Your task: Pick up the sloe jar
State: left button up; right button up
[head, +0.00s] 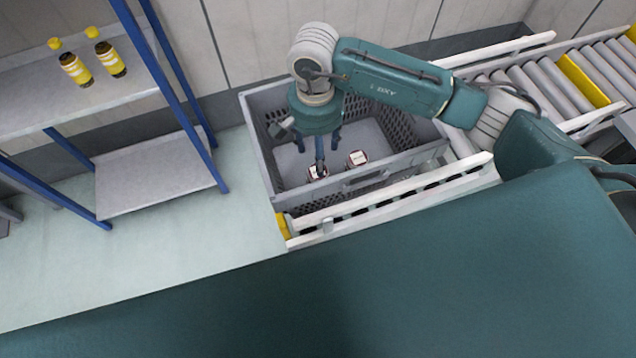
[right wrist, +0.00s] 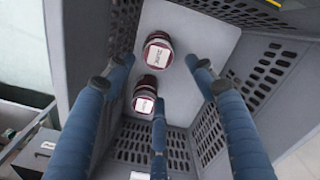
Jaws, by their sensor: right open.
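In the right wrist view, the upper jar (right wrist: 157,52) and the lower jar (right wrist: 144,102) show between the spread blue fingers of my right gripper (right wrist: 160,80). It is open and empty. The label print is too small to tell which jar is sloe. My left gripper is not in view.
The crate's perforated walls surround the fingers. The crate sits at the end of a roller conveyor (head: 545,88) with white rails. A blue-framed shelf (head: 150,178) at left holds two yellow-capped bottles (head: 75,69). The floor between shelf and crate is clear.

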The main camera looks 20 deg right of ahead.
notch_tip(320, 180, down, 2)
notch_tip(320, 180, down, 4)
jog(key=shift+s+r+p, duration=0.1)
jog(key=shift+r+p, duration=0.15)
jog(key=shift+p, duration=0.4)
jog(key=shift+f, duration=0.35)
jog(key=f, duration=0.1)
jog(key=f+p, duration=0.1)
jog(key=f, duration=0.1)
jog(key=f+p, duration=0.1)
jog(key=shift+s+a+f, duration=0.1)
jog(key=shift+s+f, duration=0.15)
jog(key=shift+f, duration=0.15)
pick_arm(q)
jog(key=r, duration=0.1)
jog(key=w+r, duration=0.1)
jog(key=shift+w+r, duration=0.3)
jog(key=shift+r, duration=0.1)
pick_arm(e)
jog(key=shift+f, duration=0.3)
jog(key=c, duration=1.1)
jog(key=shift+w+r, duration=0.1)
jog(key=shift+c, duration=0.8)
jog(key=shift+r, duration=0.1)
